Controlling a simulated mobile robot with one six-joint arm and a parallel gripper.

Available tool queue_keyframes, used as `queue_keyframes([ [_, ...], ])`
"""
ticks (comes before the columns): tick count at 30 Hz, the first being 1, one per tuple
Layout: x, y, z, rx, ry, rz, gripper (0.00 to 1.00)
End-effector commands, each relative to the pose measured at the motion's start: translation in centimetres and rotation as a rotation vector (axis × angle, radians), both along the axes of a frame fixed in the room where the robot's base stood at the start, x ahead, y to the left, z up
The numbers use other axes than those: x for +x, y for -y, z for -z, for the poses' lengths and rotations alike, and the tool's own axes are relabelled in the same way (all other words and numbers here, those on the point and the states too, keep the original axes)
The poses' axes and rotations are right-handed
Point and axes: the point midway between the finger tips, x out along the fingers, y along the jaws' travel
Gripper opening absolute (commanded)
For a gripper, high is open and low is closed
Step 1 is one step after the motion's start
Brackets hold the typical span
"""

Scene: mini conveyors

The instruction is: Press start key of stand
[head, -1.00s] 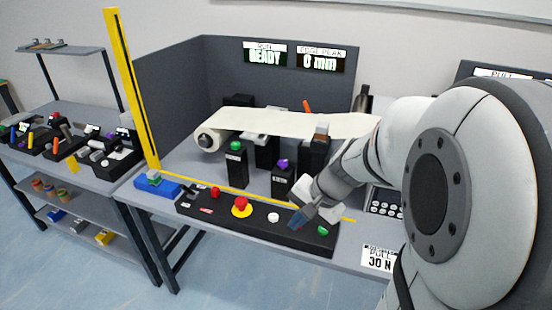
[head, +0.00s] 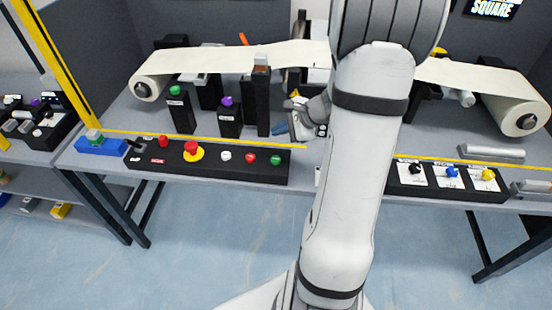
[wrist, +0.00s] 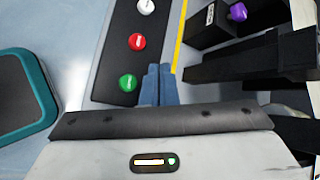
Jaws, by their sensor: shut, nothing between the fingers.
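A long black control panel (head: 215,170) lies along the table's front edge. Its right end carries a green button (head: 275,160), a red button (head: 250,158) and a white button (head: 226,156). A red mushroom button (head: 193,152) on a yellow base is further left. My gripper (head: 281,128) is shut and empty, behind the panel's right end in the head view. In the wrist view its blue fingers (wrist: 158,70) are together at the panel's edge, just right of the green button (wrist: 128,82), which stays uncovered. Whether they touch the panel, I cannot tell. Button labels are too small to read.
Black posts with a green top (head: 175,91) and a purple top (head: 227,102) stand behind the panel, under a pale belt (head: 230,57). A blue box (head: 100,146) is at the left. A switch panel (head: 448,190) is at the right.

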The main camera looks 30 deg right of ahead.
Motion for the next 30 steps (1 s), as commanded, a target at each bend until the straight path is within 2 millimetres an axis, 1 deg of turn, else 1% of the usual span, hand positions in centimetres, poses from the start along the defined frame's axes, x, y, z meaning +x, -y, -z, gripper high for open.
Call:
queue_keyframes([
  [5,0.0,0.0,1.6,0.001,-0.002,0.001,0.00],
  [8,0.0,0.0,2.9,0.001,-0.002,0.001,0.00],
  [18,0.0,0.0,7.8,-0.001,0.000,0.001,0.00],
  [23,0.0,0.1,8.6,-0.001,0.000,0.001,0.00],
  [30,0.0,0.2,8.5,-0.001,0.000,0.002,0.00],
])
